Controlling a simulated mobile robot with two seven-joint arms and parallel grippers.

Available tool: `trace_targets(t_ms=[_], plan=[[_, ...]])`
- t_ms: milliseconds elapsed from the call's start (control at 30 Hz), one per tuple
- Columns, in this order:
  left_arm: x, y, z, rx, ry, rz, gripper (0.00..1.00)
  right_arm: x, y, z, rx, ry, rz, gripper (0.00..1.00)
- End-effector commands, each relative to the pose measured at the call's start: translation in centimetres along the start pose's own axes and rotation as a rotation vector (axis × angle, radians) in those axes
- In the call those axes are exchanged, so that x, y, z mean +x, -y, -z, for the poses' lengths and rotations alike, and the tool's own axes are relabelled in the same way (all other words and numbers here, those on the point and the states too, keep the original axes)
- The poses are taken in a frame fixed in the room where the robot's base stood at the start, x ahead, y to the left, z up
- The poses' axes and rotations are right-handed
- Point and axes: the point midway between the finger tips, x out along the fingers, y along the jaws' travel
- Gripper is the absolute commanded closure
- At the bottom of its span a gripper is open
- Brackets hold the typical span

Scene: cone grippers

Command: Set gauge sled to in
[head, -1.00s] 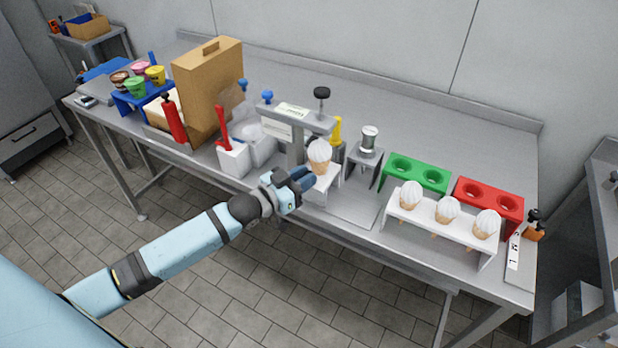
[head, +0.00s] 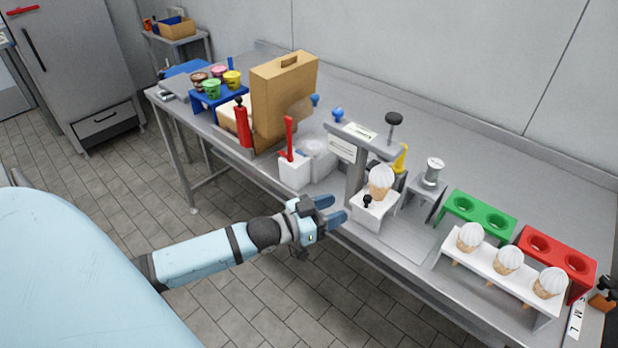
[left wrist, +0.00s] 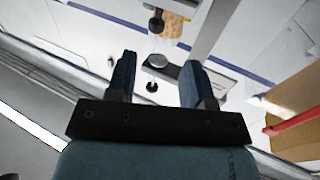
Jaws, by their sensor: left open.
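The gauge sled (head: 371,216) is a white block with a small black knob (head: 367,201) on its front. A white-topped cone (head: 381,182) stands upright on it, close to the grey gauge stand (head: 353,181). My left gripper (head: 338,208) is open and empty, just left of the sled and in front of the bench edge, apart from the knob. In the left wrist view, both blue fingers (left wrist: 160,65) are spread with nothing held between them. The cone (left wrist: 174,28) shows beyond them, partly cut off. My right gripper is not in view.
A white block with a red lever (head: 292,167) and a tall tan box (head: 283,97) stand left of the stand. A white rack of cones (head: 500,276), a green rack (head: 478,217) and a red rack (head: 556,262) stand right. Floor in front of the bench is free.

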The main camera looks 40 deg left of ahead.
Motion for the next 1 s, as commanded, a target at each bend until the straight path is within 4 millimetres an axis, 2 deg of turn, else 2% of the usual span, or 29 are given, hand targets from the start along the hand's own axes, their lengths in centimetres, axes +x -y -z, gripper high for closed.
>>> trace_targets(t_ms=[33,200,400,1000], plan=[[-1.2,-0.1,-0.1,0.0,0.003,-0.001,0.53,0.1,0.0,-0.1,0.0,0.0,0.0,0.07],[-4.2,0.0,-0.1,0.001,0.002,-0.001,0.53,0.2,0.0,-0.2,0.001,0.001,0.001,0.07],[-6.1,0.1,0.0,0.001,0.001,0.001,0.53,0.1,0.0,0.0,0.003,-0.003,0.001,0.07],[-6.5,0.1,0.1,0.001,-0.001,0.001,0.53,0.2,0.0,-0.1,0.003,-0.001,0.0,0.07]])
